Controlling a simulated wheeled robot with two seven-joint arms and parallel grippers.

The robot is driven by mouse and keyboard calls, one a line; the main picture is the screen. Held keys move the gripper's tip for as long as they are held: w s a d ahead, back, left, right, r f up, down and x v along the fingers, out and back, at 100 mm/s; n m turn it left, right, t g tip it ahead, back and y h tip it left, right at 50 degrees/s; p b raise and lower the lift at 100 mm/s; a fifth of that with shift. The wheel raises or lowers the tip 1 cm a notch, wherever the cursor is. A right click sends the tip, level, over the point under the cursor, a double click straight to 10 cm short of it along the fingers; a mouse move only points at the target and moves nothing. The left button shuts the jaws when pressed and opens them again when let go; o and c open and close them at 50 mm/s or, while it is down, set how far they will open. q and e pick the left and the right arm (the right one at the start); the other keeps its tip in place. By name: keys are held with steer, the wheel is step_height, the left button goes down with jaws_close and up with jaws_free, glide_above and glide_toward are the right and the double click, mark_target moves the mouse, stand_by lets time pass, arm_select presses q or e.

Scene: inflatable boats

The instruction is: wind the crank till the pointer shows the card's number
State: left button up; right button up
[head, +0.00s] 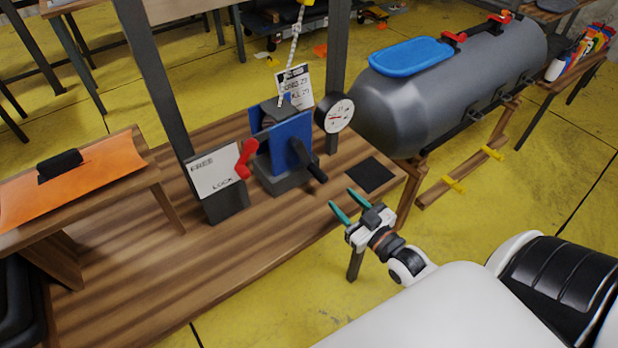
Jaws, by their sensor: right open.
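The winch (283,150) is a blue and grey block on the wooden bench. Its crank, a dark arm with a black handle (317,173), is on the front right side. The round white dial (338,115) with a red pointer stands just right of it; its figures are too small to read surely. A white card (295,82) with handwritten lines stands behind the winch, partly hidden; its numbers are hard to read. A red lever (243,160) sits beside a FREE/LOCK plate (216,172). My right gripper (347,204) is open and empty, apart from the handle, to its lower right.
A rope (292,50) runs up from the winch between two dark posts. A black square (370,175) lies on the bench. A grey inflatable tube (450,90) with a blue tray (411,56) is at right. An orange sheet (85,180) lies on a stand at left. The bench front is clear.

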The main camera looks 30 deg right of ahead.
mark_target(317, 172)
steer(key=w, duration=0.5)
steer(key=shift+w+r+p, duration=0.1)
steer(key=shift+p, duration=0.25)
steer(key=w, duration=0.5)
steer(key=shift+w+a, duration=0.25)
arm_select(q)
steer(key=shift+d+r, duration=0.6)
steer(key=shift+d, duration=0.1)
arm_select(e)
steer(key=shift+w, duration=0.65)
steer(key=shift+c, duration=0.6)
jaws_close()
